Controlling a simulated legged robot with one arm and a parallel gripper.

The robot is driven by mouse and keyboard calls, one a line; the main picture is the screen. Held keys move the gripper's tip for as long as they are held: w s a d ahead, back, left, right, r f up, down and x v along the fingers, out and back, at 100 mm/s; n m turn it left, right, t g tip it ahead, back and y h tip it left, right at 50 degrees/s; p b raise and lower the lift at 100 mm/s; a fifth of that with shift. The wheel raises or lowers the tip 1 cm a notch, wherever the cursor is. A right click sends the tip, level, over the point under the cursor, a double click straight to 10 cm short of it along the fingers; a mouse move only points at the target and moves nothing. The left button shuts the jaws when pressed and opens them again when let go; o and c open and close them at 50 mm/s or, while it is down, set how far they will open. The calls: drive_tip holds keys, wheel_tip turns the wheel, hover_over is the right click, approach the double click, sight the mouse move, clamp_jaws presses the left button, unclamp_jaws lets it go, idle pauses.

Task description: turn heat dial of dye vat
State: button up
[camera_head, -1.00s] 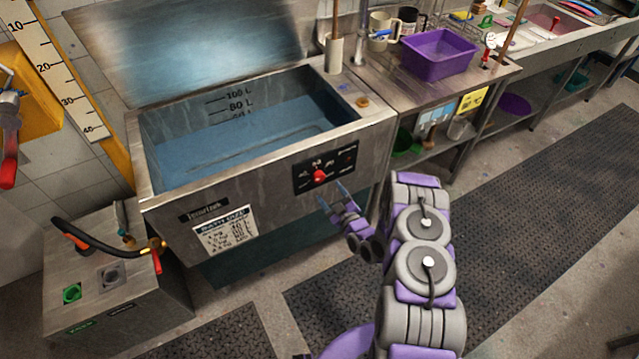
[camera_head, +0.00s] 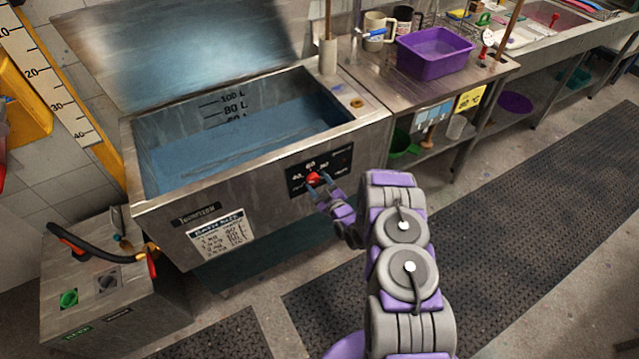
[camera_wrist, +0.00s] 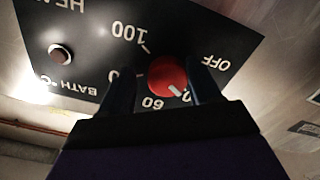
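The dye vat (camera_head: 290,215) is a steel tank of blue liquid with a black control panel (camera_head: 336,165) on its front. The heat dial is a red round knob (camera_head: 313,177) on that panel. It also shows in the wrist view (camera_wrist: 166,72), where its white pointer mark lies near the 60 and a partly hidden number beside it. My gripper (camera_head: 317,187) is at the panel; in the wrist view (camera_wrist: 163,88) its two fingers are apart, one on each side of the knob. A gap shows on the left side; contact on the right is unclear.
A steel counter with a purple tub (camera_head: 436,62) and mugs stands to the right of the vat. A metal box with a black hose (camera_head: 95,250) stands at the front left. The dark floor mat (camera_head: 520,210) at right is clear.

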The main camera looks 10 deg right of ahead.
drive_tip(key=shift+a+r, duration=0.15)
drive_tip(key=shift+a, duration=0.75)
drive_tip(key=c, duration=0.5)
drive_tip(key=shift+d, duration=0.15)
drive_tip(key=shift+c, duration=1.1)
drive_tip(key=shift+d, duration=0.3)
drive_tip(key=shift+s+a+f, duration=0.1)
drive_tip(key=shift+a+f, duration=0.1)
drive_tip(key=shift+d, duration=0.15)
